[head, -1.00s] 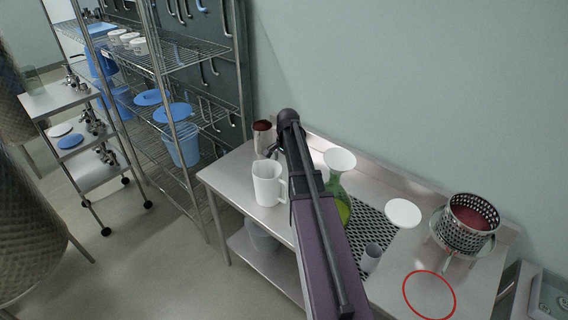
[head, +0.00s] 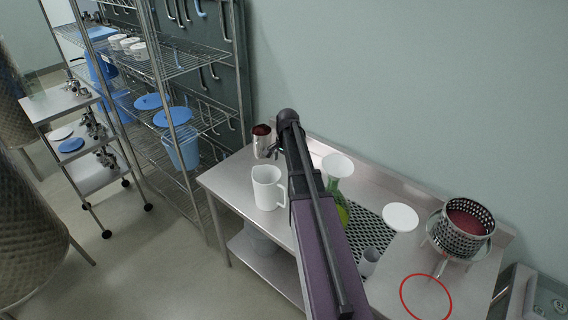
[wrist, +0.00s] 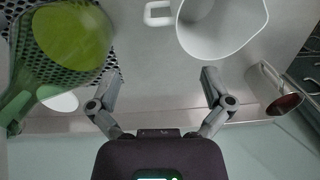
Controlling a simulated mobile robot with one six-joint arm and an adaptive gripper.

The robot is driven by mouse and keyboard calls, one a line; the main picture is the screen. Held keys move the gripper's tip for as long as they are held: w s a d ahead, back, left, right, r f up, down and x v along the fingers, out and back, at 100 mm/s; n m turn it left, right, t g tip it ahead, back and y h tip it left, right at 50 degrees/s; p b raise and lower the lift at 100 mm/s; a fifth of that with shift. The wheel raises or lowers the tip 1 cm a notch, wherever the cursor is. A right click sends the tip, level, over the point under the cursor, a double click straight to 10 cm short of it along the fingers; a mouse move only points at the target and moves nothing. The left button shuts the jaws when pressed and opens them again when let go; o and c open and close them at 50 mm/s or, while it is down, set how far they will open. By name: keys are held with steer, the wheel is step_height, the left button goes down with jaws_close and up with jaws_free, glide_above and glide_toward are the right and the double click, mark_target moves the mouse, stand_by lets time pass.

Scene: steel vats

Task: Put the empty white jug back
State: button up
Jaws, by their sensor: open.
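The white jug (head: 267,190) stands upright on the steel table, near its left end. Its handle faces right in the head view. In the wrist view the jug (wrist: 222,28) shows from above at the top, its handle to the left; its inside looks pale and empty. My gripper (wrist: 160,84) is open with nothing between its fingers, apart from the jug. In the head view my arm hides most of the gripper.
A steel cup with dark red contents (head: 262,140) stands behind the jug. A green flask with a white funnel (head: 338,166) stands right of my arm.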

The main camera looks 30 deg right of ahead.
steer(key=s+a+n, duration=0.7)
steer(key=s+a, duration=0.2)
steer(key=a, duration=0.4)
steer(key=s+a+n, duration=0.7)
steer(key=s+a, duration=0.2)
steer(key=a, duration=0.4)
steer(key=shift+a+h, duration=0.15)
steer(key=shift+h, duration=0.25)
step_height(320, 180, down, 10)
steer(key=b, duration=1)
